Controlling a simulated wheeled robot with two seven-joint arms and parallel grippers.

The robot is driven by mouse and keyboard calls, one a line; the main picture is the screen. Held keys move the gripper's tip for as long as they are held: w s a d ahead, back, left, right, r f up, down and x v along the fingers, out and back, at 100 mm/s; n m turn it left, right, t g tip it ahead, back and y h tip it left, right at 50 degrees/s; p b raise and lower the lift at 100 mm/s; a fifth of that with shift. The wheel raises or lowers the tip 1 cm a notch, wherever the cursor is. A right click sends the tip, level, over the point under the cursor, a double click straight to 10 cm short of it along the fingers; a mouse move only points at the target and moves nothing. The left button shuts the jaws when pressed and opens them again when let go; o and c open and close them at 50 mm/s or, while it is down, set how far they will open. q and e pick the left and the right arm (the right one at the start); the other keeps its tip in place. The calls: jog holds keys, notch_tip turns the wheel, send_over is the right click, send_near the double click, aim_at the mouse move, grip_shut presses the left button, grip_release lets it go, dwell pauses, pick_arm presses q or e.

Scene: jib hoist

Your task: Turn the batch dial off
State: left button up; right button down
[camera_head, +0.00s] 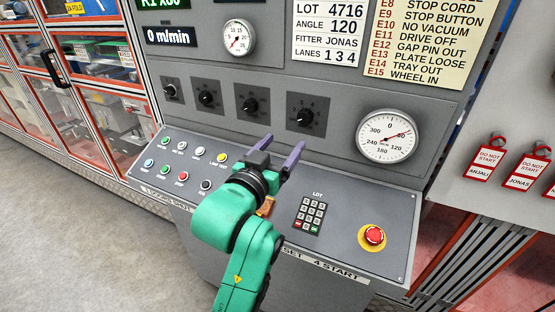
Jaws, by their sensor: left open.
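Several black rotary dials sit in a row on the grey upright panel: one at far left (171,90), a second (207,98), a third (250,105) and a fourth at right (305,116). Their labels are too small to read, so I cannot tell which is the batch dial. My left gripper (283,143) has its two purple fingers apart with nothing between them. It is over the sloped desk, below the third and fourth dials and apart from them. My right gripper is out of view.
The sloped desk holds several small push buttons (182,177), a keypad (309,216) and a red stop button (374,235) on yellow. A round angle gauge (387,136) and a smaller gauge (238,38) are on the panel. Red tags (484,158) hang at right.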

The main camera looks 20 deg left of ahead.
pick_arm(q)
jog(key=s+p, duration=0.2)
jog(key=shift+s+p, duration=0.2)
jog(key=shift+p, duration=0.2)
